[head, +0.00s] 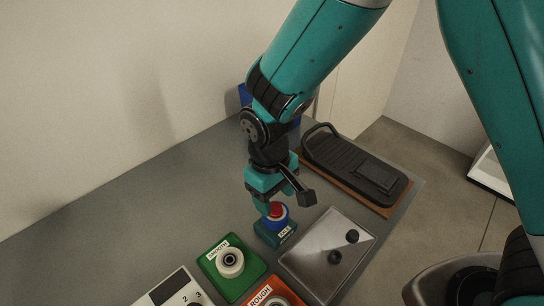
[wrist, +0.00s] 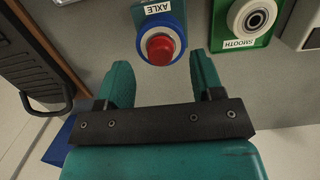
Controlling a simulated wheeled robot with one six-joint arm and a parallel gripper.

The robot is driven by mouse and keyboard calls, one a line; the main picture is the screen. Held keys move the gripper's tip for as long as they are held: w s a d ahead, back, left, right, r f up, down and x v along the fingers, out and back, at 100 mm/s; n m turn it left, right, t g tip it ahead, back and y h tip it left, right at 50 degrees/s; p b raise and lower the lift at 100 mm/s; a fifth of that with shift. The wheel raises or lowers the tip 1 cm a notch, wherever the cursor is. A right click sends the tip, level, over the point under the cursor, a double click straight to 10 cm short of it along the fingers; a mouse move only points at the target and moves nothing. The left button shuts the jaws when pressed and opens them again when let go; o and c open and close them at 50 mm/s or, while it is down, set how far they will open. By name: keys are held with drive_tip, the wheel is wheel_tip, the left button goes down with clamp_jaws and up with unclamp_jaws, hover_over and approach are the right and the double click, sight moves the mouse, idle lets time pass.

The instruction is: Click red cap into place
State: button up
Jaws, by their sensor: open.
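The red cap (head: 277,210) sits at the centre of a blue ring on the teal block labelled AXLE (head: 268,239). The wrist view shows the cap (wrist: 161,49) end-on, with the white and blue ring around it and the AXLE block (wrist: 158,10) beyond. My gripper (head: 274,200) is right above and behind the cap in the head view. In the wrist view my gripper (wrist: 161,75) is open, its two teal fingers apart on either side, with the cap between and slightly ahead of the tips. I cannot tell whether the cap is fully seated.
A green SMOOTH block (head: 228,262) with a white wheel and an orange ROUGH block (head: 270,295) stand nearby. A metal tray (head: 305,262) holds two black knobs. A black pedal (head: 350,165) lies behind it. The table's left side (head: 90,235) is clear.

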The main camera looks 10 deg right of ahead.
wheel_tip(320, 180, up, 15)
drive_tip(key=w+a+b, duration=0.1)
drive_tip(key=shift+w+f+b, duration=0.15)
drive_tip(key=shift+w+b, duration=0.1)
drive_tip(key=shift+b, duration=0.05)
drive_tip(key=s+d+r+y, duration=0.1)
drive_tip(key=s+d+y, duration=0.1)
drive_tip(key=s+d, duration=0.2)
drive_tip(key=s+d+r+t+y, duration=0.1)
drive_tip(key=s+d+r+y, duration=0.1)
drive_tip(key=s, duration=0.8)
drive_tip(key=shift+s+d+r+y, duration=0.3)
drive_tip(key=shift+d+y, duration=0.2)
drive_tip(key=shift+d, duration=0.55)
idle(0.9)
